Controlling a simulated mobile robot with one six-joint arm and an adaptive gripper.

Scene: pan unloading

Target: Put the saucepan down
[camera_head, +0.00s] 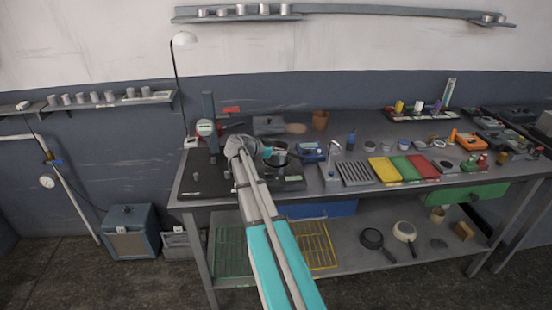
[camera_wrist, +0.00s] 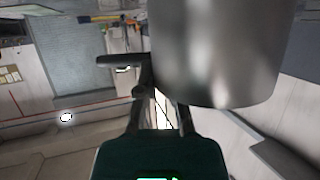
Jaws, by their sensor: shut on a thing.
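The saucepan (camera_head: 281,158) is a grey metal pot with a dark inside, at the left part of the workbench in the head view. In the wrist view its shiny metal side (camera_wrist: 222,50) fills the upper right, close to the camera. My gripper (camera_head: 262,151) is just left of the pot in the head view. In the wrist view my gripper (camera_wrist: 157,95) is shut, with the pot just beyond its fingers. The handle is mostly hidden by the fingers. I cannot tell whether the pot's base touches anything.
The workbench (camera_head: 330,187) has a dark plate (camera_head: 200,184) at its left, with a gauge stand (camera_head: 207,127) behind. A slotted grey tray (camera_head: 355,173) and coloured trays (camera_head: 384,169) stand to the right. Below, a lower shelf (camera_head: 350,262) holds a dark pan (camera_head: 372,238) and a yellow rack (camera_head: 317,247).

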